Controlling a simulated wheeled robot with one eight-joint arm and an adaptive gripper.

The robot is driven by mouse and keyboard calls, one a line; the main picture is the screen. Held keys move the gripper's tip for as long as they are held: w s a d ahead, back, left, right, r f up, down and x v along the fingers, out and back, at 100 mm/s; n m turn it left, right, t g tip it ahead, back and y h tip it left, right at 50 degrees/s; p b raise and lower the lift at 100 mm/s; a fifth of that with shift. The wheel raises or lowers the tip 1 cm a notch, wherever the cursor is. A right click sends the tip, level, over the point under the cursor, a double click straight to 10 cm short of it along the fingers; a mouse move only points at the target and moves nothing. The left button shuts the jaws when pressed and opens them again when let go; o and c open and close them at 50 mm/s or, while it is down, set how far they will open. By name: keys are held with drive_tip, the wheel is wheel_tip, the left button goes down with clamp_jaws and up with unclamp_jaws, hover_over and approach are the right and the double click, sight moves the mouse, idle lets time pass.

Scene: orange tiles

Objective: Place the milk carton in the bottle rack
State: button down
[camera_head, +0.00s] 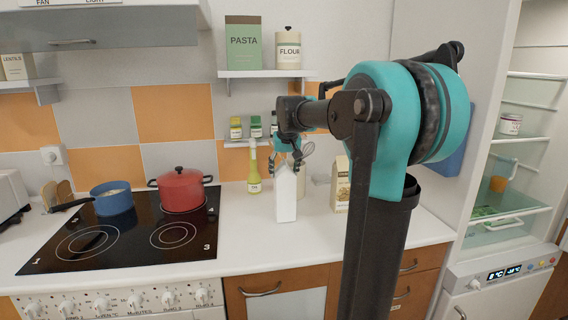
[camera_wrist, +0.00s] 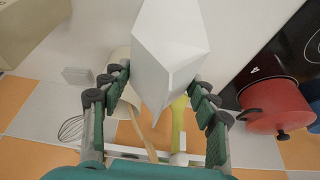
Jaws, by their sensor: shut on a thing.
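The milk carton (camera_head: 286,197) is plain white with a gabled top and stands upright at the worktop, right of the stove. My gripper (camera_head: 289,158) comes down over its top and is shut on it. In the wrist view the fingers (camera_wrist: 160,82) lie on both sides of the white carton (camera_wrist: 170,45). I cannot tell whether its base touches the worktop. The open fridge (camera_head: 505,245) is at the right, with glass shelves. I cannot make out a bottle rack for certain.
A yellow-green bottle (camera_head: 254,170) stands left of the carton, and a beige carton (camera_head: 341,185) right of it. A red pot (camera_head: 182,192) and a blue pan (camera_head: 112,200) are on the stove. A small shelf (camera_head: 247,142) with jars hangs behind. The front worktop (camera_head: 330,240) is clear.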

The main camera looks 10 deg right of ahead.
drive_tip(key=shift+f, duration=0.2)
drive_tip(key=c, duration=0.9)
unclamp_jaws()
drive_tip(key=shift+f, duration=0.1)
drive_tip(key=o, duration=0.4)
drive_tip(key=shift+o, duration=0.2)
